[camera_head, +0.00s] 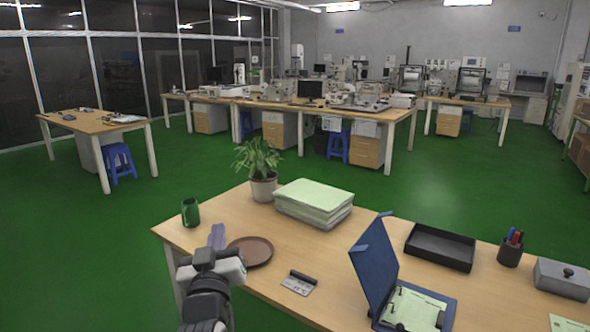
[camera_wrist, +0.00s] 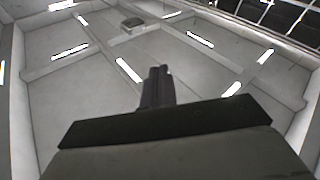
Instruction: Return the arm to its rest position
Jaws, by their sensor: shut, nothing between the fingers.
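My arm rises from the bottom of the head view near the table's left front edge. My gripper (camera_head: 217,235) is at its end, with the fingers together and nothing between them. In the head view it shows just left of a round brown plate (camera_head: 250,252). In the wrist view my gripper (camera_wrist: 157,72) points up toward the ceiling, with its fingers closed against the grey background. The wrist view shows no table objects.
The wooden table (camera_head: 225,210) holds a green cup (camera_head: 190,212), a potted plant (camera_head: 263,188), a paper stack (camera_head: 314,203), an open blue binder (camera_head: 374,262), a black tray (camera_head: 440,248), a pen holder (camera_head: 511,250) and a grey box (camera_head: 563,279). Green floor lies open beyond.

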